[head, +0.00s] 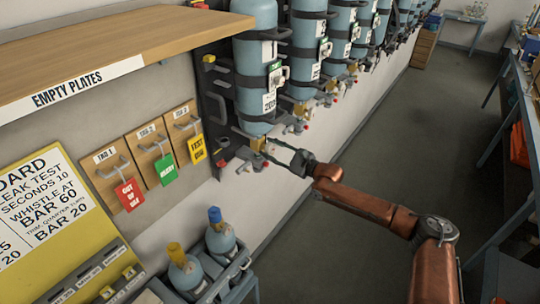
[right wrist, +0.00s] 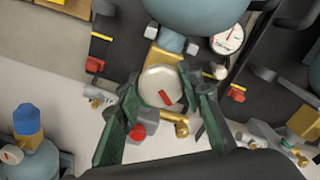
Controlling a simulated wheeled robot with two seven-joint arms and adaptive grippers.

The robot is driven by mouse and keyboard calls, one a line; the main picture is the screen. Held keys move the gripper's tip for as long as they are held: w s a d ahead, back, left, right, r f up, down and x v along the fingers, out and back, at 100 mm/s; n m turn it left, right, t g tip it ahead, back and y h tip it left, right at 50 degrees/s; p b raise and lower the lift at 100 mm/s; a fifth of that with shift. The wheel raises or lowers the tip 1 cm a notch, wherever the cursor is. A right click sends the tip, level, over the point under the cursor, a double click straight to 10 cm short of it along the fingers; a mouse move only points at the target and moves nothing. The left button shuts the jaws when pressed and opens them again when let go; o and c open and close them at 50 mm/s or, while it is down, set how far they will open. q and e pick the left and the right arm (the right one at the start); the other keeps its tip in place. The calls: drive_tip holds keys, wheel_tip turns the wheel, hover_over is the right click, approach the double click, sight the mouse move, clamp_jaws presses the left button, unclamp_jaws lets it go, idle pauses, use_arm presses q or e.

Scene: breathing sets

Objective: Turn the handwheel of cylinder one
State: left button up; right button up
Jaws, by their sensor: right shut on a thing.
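Cylinder one (head: 256,70) is the nearest blue cylinder in the wall row, with a "1" on its upper label. My right gripper (head: 268,150) reaches in from the right to the valve under it. In the right wrist view, the pale round handwheel (right wrist: 161,86) with a red mark sits between the green-padded fingers of my right gripper (right wrist: 160,98). The fingers are shut on its sides. Brass valve parts (right wrist: 158,57) show above the handwheel, below the cylinder's blue bottom. In the head view the handwheel is too small and covered to make out. My left gripper is not in view.
A round gauge (right wrist: 228,39) is close to the right of the handwheel. More blue cylinders (head: 302,62) with valves continue along the wall. Tag boards (head: 117,170) hang at left, below a wooden shelf (head: 120,52). Small bottles (head: 220,237) stand below. The aisle floor (head: 370,150) is clear.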

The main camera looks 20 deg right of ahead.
drive_tip(key=m+b, duration=0.2)
drive_tip(key=m, duration=0.1)
drive_tip(key=shift+f+b, duration=0.3)
drive_tip(key=shift+b, duration=0.1)
drive_tip(key=shift+m, duration=0.4)
drive_tip(key=shift+r+m, duration=0.2)
drive_tip(key=shift+m, duration=0.3)
drive_tip(key=m+p, duration=0.3)
drive_tip(key=p, duration=0.2)
drive_tip(key=shift+r+m, duration=0.3)
drive_tip(key=shift+m, duration=0.1)
drive_tip(key=shift+d+f+m+p, duration=0.1)
drive_tip(key=shift+f+m+p, duration=0.1)
drive_tip(key=shift+m+p, duration=0.9)
drive_tip(key=o, duration=1.2)
drive_tip(key=shift+c, duration=0.2)
